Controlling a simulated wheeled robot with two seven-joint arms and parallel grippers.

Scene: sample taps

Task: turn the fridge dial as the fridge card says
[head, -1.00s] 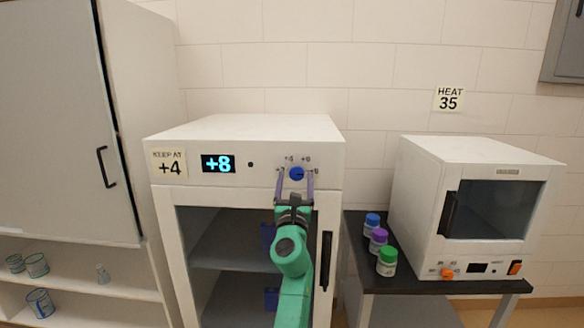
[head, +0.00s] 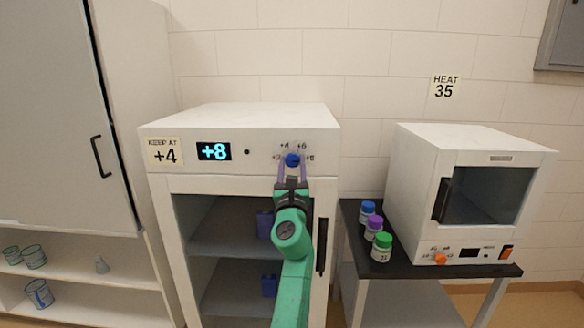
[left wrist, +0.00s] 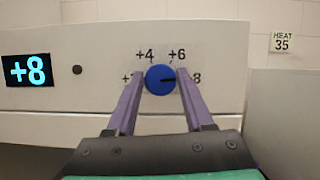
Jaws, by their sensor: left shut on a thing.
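The fridge dial (head: 292,160) is a round blue knob on the fridge's white top panel. It also shows in the left wrist view (left wrist: 160,80), with marks +4 and +6 above it, 8 at its right, and a left mark partly hidden by a finger. Its dark pointer line points right, towards the 8. My left gripper (left wrist: 160,74) has its two purple fingers shut on the dial's left and right sides. The fridge card (head: 164,151) reads KEEP AT +4. The fridge display (head: 213,152) reads +8. My right gripper is not in view.
The fridge's glass door (head: 215,220) has a black handle (head: 321,244). Right of it, a black-topped table (head: 408,262) holds three capped jars and a white heater oven (head: 420,190). A wall card (head: 445,86) reads HEAT 35. A cabinet (head: 60,110) stands left.

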